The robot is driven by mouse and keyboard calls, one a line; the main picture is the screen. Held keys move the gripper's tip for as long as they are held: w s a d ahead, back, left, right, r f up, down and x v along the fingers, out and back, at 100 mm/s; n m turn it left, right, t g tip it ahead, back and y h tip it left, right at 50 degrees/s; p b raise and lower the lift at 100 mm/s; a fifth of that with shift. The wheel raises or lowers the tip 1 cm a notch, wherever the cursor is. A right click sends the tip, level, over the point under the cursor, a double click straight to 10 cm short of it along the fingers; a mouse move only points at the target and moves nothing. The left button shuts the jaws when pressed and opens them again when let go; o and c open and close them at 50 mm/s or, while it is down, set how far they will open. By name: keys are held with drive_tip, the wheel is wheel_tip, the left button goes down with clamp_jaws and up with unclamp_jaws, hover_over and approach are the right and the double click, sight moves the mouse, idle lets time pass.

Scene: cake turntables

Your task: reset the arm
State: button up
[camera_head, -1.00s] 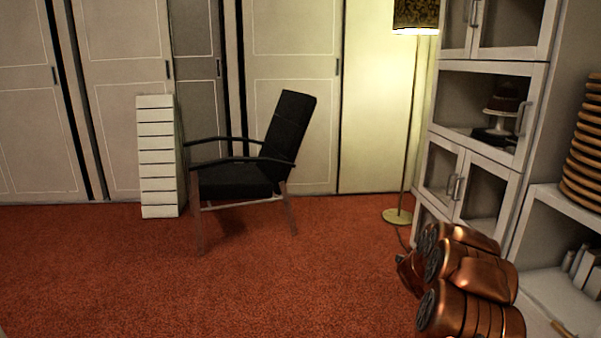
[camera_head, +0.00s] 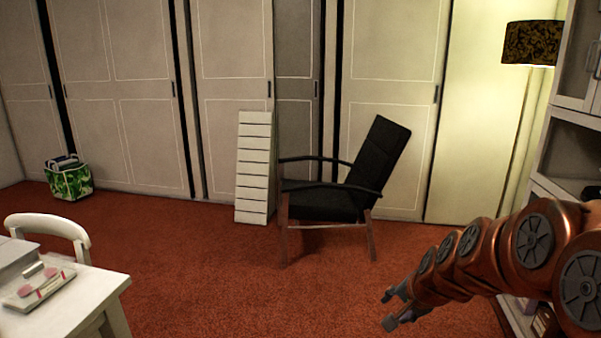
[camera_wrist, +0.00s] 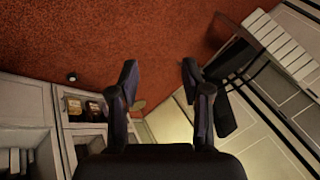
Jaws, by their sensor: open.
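My copper-coloured arm reaches in from the right edge of the head view. My gripper (camera_head: 391,308) is at its end, over the red carpet, in front of and below the black armchair (camera_head: 345,187). The gripper also shows in the wrist view (camera_wrist: 160,85), with its two dark fingers spread apart and nothing between them. The gripper touches nothing that I can see.
The shelf cabinet (camera_head: 566,150) stands close at the right, partly behind my arm. A white table (camera_head: 85,308) and a white chair (camera_head: 50,226) are at the lower left. A floor lamp (camera_head: 532,42) stands at the back right. Open carpet (camera_head: 200,260) lies in the middle.

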drive_tip(key=s+a+r+n+g+p, duration=0.1)
drive_tip(key=s+r+n+g+p, duration=0.1)
drive_tip(key=s, duration=0.9)
drive_tip(key=s+a+r+n+g+h+p, duration=0.1)
drive_tip(key=s+r+n+g+p, duration=0.2)
drive_tip(key=s, duration=0.9)
drive_tip(key=s+a+r+n+g+p, duration=0.1)
drive_tip(key=s+r+n+g+p, duration=0.2)
drive_tip(key=s+r+p, duration=0.4)
drive_tip(key=s+r+n, duration=0.1)
drive_tip(key=s+r, duration=0.1)
drive_tip(key=s, duration=0.2)
drive_tip(key=shift+s+a+r+n+h, duration=0.2)
drive_tip(key=shift+a+n+h, duration=0.1)
drive_tip(key=shift+a, duration=0.05)
drive_tip(key=shift+c, duration=0.6)
